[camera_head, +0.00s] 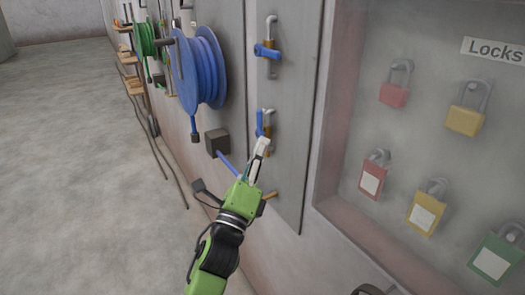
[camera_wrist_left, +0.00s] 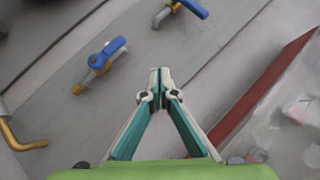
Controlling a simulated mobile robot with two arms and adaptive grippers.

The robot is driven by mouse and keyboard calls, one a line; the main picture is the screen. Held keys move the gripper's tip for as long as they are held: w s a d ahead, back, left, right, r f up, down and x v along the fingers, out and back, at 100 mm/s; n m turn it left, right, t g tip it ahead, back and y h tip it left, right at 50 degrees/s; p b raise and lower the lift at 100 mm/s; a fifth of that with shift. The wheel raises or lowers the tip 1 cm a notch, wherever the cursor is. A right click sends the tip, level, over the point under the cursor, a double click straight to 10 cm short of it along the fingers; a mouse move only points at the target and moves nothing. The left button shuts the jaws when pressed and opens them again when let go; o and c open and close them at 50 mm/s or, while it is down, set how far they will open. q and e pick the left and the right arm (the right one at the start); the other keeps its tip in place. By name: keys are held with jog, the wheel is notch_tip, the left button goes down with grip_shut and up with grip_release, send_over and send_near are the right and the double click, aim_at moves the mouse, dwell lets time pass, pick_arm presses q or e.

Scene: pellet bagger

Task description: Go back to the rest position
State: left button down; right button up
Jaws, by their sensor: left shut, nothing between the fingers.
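My left gripper (camera_head: 262,145) is shut and empty, raised in front of the grey wall panel. In the head view its tips overlap the area just below the lower blue-handled valve (camera_head: 264,123). In the left wrist view the shut fingertips (camera_wrist_left: 158,85) meet with nothing between them, and a blue-handled valve (camera_wrist_left: 103,58) shows to their left, apart from them. My right gripper is not seen.
An upper blue-handled valve (camera_head: 267,50) is on the same panel (camera_head: 283,100). A blue hose reel (camera_head: 205,68) hangs to its left. At right, a lock case holds several padlocks, including a red one (camera_head: 395,95). The floor (camera_head: 80,150) at left is clear.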

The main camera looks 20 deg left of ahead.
pick_arm(q)
jog(key=shift+s+f, duration=0.1)
jog(key=shift+s, duration=0.05)
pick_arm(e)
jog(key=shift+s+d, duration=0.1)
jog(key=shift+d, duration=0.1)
pick_arm(q)
notch_tip(320, 180, down, 41)
jog(key=d+n+g, duration=0.2)
jog(key=n+g, duration=0.7)
jog(key=s+f+n+g, duration=0.25)
jog(key=s+f, duration=0.45)
jog(key=f, duration=0.4)
jog(key=s+f+n+g, duration=0.2)
jog(key=s+f+g, duration=0.1)
jog(key=s+f, duration=0.6)
jog(key=s+a+f+n+g, duration=0.1)
jog(key=s+f, duration=0.5)
jog(key=s, duration=0.6)
jog(key=s+a+f+n+g, duration=0.1)
jog(key=s+f+n+g, duration=0.3)
jog(key=s+f, duration=0.3)
jog(key=s+a+f+n+g, duration=0.2)
jog(key=s+f, duration=0.4)
jog(key=s, duration=1.1)
jog(key=shift+s+f+n+g, duration=0.2)
jog(key=shift+n+g, duration=0.25)
jog(key=shift+n, duration=0.3)
